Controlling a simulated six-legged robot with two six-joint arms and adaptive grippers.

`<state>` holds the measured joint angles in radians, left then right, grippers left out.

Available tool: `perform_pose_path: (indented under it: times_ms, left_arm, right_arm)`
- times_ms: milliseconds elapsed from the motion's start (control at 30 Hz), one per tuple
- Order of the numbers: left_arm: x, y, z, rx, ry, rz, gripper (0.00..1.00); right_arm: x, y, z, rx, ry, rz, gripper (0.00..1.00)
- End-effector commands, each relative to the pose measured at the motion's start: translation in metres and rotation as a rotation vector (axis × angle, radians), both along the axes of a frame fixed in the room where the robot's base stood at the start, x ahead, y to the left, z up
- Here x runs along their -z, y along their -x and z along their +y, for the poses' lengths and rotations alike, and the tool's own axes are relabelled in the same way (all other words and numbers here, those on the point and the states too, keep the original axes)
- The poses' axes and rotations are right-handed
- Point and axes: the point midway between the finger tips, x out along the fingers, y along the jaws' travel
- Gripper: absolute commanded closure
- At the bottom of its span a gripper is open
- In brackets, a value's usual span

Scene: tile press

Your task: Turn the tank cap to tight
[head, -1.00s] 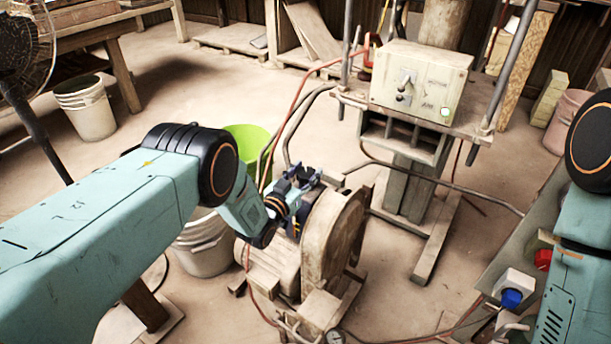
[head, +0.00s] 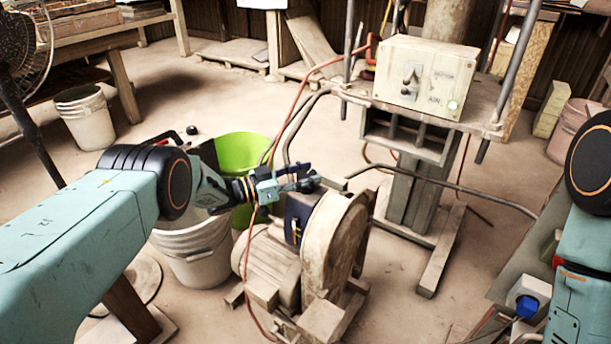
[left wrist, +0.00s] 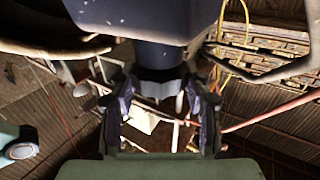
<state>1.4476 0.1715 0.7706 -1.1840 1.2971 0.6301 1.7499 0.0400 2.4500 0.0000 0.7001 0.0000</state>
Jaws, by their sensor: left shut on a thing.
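The tank (head: 297,214) is a small dark blue box on the machine in the middle of the head view, beside a round dusty housing. My left gripper (head: 303,182) reaches over the tank from the left, nearly level. In the left wrist view, the dark tank (left wrist: 145,18) fills the top, with a round neck. The head view hides the cap behind the fingers. The cap's tightness cannot be told. My right gripper is out of view.
A green bucket (head: 243,152) and a white bucket (head: 197,255) stand close behind and below my left forearm. A press with a control box (head: 425,78) stands behind the machine. Hoses and a red cable run near the gripper.

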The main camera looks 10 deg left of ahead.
Motion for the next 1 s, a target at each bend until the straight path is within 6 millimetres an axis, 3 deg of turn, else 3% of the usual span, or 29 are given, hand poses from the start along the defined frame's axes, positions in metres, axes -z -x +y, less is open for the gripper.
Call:
perform_pose_path:
  times_ms: [833, 867, 1000]
  left_arm:
    - [-0.0001, 0.0004, -0.0005, 0.064, 0.001, -0.001, 0.83]
    - [-0.0001, 0.0004, -0.0005, 0.064, 0.001, -0.001, 0.49]
    - [-0.0002, 0.0002, -0.0005, 0.064, 0.001, -0.001, 0.37]
  right_arm:
    - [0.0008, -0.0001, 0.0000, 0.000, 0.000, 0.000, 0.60]
    - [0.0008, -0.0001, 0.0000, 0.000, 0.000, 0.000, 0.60]
    - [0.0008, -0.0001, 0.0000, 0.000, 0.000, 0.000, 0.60]
